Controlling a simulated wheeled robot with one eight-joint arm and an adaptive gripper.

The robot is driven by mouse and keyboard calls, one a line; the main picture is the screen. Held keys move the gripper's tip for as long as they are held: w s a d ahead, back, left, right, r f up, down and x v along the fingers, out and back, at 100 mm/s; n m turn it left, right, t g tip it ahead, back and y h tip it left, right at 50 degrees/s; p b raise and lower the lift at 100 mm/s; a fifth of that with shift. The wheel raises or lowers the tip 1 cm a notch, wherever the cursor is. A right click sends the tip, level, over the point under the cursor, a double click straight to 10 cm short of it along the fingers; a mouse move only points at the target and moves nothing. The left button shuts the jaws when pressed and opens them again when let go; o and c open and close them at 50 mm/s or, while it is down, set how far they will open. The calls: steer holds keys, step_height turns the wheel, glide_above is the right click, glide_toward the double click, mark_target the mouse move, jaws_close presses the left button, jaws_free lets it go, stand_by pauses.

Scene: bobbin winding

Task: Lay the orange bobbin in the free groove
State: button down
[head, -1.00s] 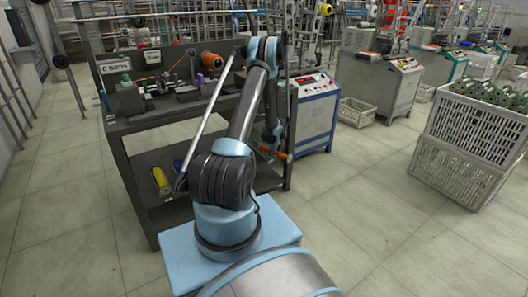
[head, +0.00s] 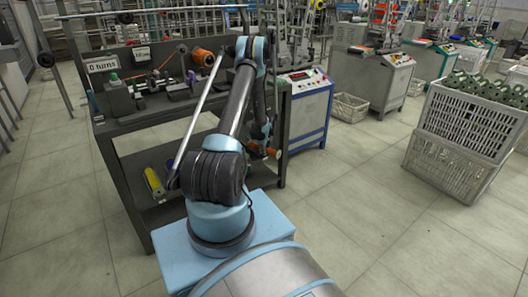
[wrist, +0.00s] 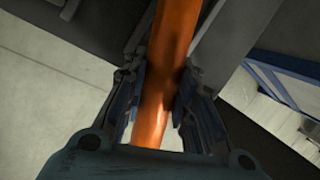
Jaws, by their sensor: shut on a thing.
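The orange bobbin (wrist: 166,88) is a long orange rod between the two fingers of my gripper (wrist: 158,100) in the wrist view. The gripper is shut on it, and its far end runs out of the top of the picture. In the head view the orange bobbin (head: 265,151) shows small beside the bench's right leg, with my gripper (head: 259,148) partly hidden behind my arm. I cannot make out the free groove.
The dark bench (head: 140,223) has a winding device and an orange spool (head: 203,57) on top. A control cabinet (head: 308,112) stands right of it. White crates (head: 470,125) are stacked at the right. The floor between is clear.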

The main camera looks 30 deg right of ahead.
steer(key=shift+f, duration=0.25)
steer(key=c, duration=1.3)
jaws_free()
